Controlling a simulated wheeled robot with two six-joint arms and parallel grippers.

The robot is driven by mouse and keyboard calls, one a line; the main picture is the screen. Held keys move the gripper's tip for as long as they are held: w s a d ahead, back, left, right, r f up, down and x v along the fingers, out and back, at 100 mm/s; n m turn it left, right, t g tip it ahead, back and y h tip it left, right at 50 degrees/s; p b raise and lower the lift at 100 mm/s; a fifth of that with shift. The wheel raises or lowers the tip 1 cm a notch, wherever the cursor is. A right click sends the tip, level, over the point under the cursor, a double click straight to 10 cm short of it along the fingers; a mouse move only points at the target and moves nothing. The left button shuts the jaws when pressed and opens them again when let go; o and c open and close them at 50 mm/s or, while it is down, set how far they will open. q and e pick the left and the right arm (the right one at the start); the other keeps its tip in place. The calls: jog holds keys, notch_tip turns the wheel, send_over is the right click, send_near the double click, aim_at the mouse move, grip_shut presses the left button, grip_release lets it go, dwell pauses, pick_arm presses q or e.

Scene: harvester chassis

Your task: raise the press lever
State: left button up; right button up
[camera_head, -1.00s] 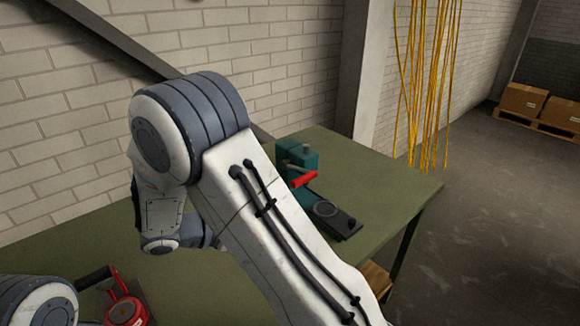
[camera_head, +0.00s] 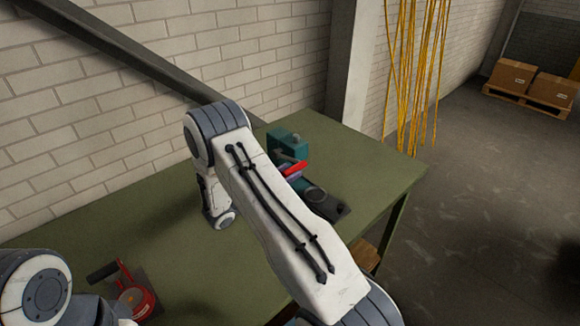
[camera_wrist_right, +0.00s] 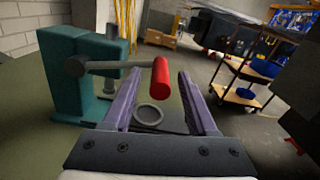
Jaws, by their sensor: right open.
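The teal press (camera_head: 287,142) stands on the green table, to the right of my right arm in the head view. It also shows at the left of the right wrist view (camera_wrist_right: 75,75). Its lever, a grey rod (camera_wrist_right: 112,65) with a red handle (camera_wrist_right: 161,76), sticks out sideways from the press. My right gripper (camera_wrist_right: 159,80) is open, with its two purple fingers on either side of the red handle. I cannot tell whether they touch it. In the head view the red handle (camera_head: 296,168) shows just beyond my arm. My left gripper is out of view.
The green table (camera_head: 360,155) carries the press's dark base plate with a round ring (camera_head: 315,194). A red device with a black handle (camera_head: 134,296) lies at the lower left. Yellow strands (camera_head: 415,75) hang beyond the table. Boxes on a pallet (camera_head: 530,85) stand farther back.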

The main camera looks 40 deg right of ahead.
jog(key=shift+d, duration=0.65)
grip_shut()
dwell(1.0)
